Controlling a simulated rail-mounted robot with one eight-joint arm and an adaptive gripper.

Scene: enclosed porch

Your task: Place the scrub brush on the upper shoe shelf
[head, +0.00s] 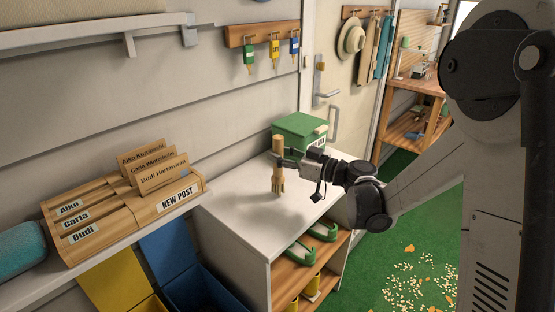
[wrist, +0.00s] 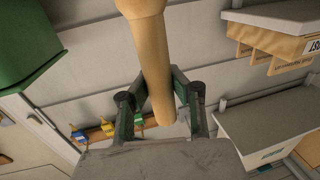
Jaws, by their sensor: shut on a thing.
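My gripper (head: 286,156) is shut on a tan wooden piece, which I take to be the scrub brush (head: 278,180). It stands upright, its round handle on top and a forked-looking lower end just over or on the white cabinet top; I cannot tell if it touches. In the wrist view, the handle (wrist: 154,62) runs between the fingers (wrist: 158,103). The white shoe cabinet (head: 240,228) has an open front. Its upper wooden shelf (head: 283,268) carries green shoes (head: 300,256). Yellow boots (head: 312,286) stand on the lower shelf.
A green box (head: 298,132) stands at the back of the cabinet top. A wooden letter sorter (head: 120,218) sits on a ledge at left. Blue and yellow bins (head: 190,285) are below it. Keys (head: 274,50) hang on the wall. Orange leaves and pale bits (head: 420,285) lie on the green floor.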

